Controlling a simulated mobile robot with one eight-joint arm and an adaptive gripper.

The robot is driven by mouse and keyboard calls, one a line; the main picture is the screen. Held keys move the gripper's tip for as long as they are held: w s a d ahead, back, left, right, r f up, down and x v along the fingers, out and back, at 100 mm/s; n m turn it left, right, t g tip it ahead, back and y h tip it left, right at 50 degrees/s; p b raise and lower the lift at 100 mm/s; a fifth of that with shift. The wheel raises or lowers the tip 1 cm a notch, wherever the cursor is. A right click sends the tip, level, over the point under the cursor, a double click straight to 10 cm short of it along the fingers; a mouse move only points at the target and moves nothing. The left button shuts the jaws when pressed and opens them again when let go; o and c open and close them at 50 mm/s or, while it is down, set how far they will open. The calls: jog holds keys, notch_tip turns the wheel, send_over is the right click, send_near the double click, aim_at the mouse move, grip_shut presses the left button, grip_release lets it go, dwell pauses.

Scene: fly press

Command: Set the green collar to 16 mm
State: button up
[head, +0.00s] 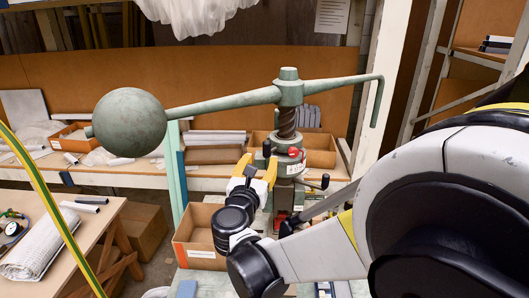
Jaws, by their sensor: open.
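The fly press stands in the middle of the head view, with a green cross arm, a ball weight (130,122) at its left end and a dark threaded screw (286,122). A grey-green collar (289,158) sits around the lower screw, with a red part (293,152) on it and a small white label (295,169) below. The label's figures are too small to read. My gripper (256,167) is open, its yellow fingers just left of the collar in the picture. Contact with the press cannot be told. No scale setting is readable.
Black-tipped handles (325,181) stick out around the collar. Open cardboard boxes (201,240) stand left of and behind the press. A wooden table (75,255) with a gauge and a rolled sheet is at lower left. A yellow-green strip (50,205) crosses the left foreground.

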jog(key=s, duration=0.3)
jog(key=shift+s+a, duration=0.2)
jog(key=shift+a, duration=0.1)
jog(key=s+d+f+m+g+h+b, duration=0.1)
jog(key=s+d+f+m+g+b, duration=0.35)
jog(key=d+f+m, duration=0.4)
jog(key=s+d+f+m+g+b, duration=0.3)
jog(key=s+d+f+m+b, duration=0.2)
jog(key=d+m, duration=0.55)
jog(key=s+d+f+m+g+y+b, duration=0.3)
jog(key=s+f+m+b, duration=0.4)
jog(key=s+f+m, duration=0.5)
jog(key=s+m+y, duration=0.1)
jog(key=s+m, duration=0.1)
jog(key=s, duration=0.1)
jog(key=shift+s+m+b, duration=0.3)
jog(key=shift+m+b, duration=0.1)
